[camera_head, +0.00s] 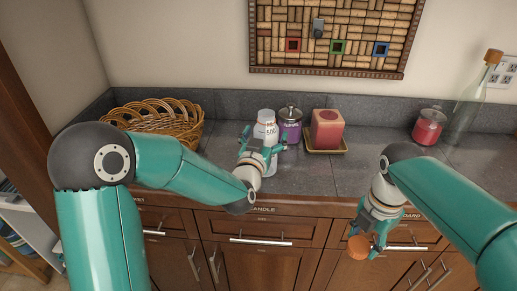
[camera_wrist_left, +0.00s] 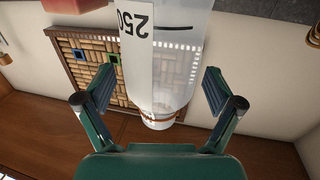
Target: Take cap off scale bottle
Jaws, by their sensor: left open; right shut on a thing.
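The scale bottle (camera_head: 267,132), pale and translucent with a white label strip, stands upright on the counter. In the left wrist view the bottle (camera_wrist_left: 180,70) shows large, with "250" on its label and its neck end low in the picture. My left gripper (camera_head: 264,142) is open, with a finger on each side of the bottle; in the left wrist view its fingers (camera_wrist_left: 156,92) stand apart from it. My right gripper (camera_head: 368,243) is shut on a round orange-brown cap (camera_head: 358,247) in front of the drawers. I cannot tell clearly whether the bottle's mouth is bare.
A purple canister (camera_head: 290,126) stands close to the bottle's right, then a pink candle (camera_head: 328,128) on a yellow dish. A wicker basket (camera_head: 160,116) is at left. A red jar (camera_head: 428,127) and corked glass bottle (camera_head: 468,105) are at right. The counter between candle and jar is clear.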

